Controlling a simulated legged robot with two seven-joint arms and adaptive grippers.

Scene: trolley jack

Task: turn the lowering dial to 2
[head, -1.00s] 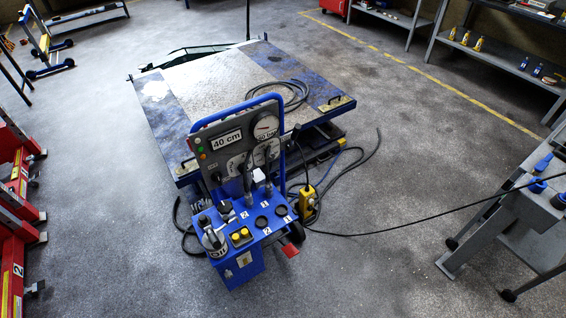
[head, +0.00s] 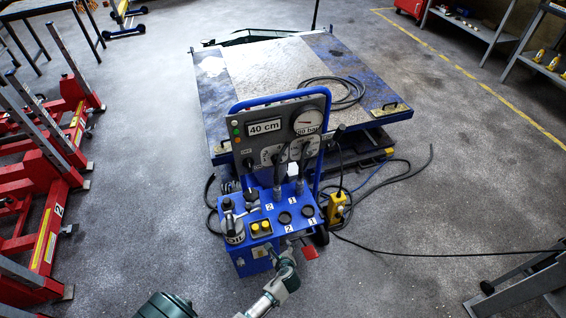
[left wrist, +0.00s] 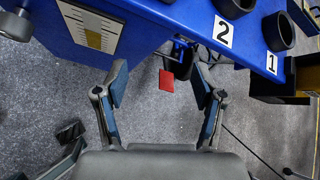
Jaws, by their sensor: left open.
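The blue trolley unit (head: 245,262) stands in front of the lift table. Its grey upright panel (head: 245,147) carries a "40 cm" display (head: 264,127), a round pressure gauge (head: 308,121) and white dial scales (head: 270,153) partly hidden by levers. I cannot tell which control is the lowering dial. Two dark round cups (head: 285,217) marked 2 and 1 sit on the top; one cup also shows in the left wrist view (left wrist: 233,8). My left gripper (head: 283,252) is low at the unit's front edge. In the left wrist view it (left wrist: 159,76) is open and empty, below the blue edge. My right gripper is not in view.
The lift table (head: 265,70) with a coiled black hose (head: 335,92) is behind the unit. A yellow pendant box (head: 338,208) and cables lie to its right. Red stands (head: 45,170) are at left. A grey frame (head: 525,285) is at lower right.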

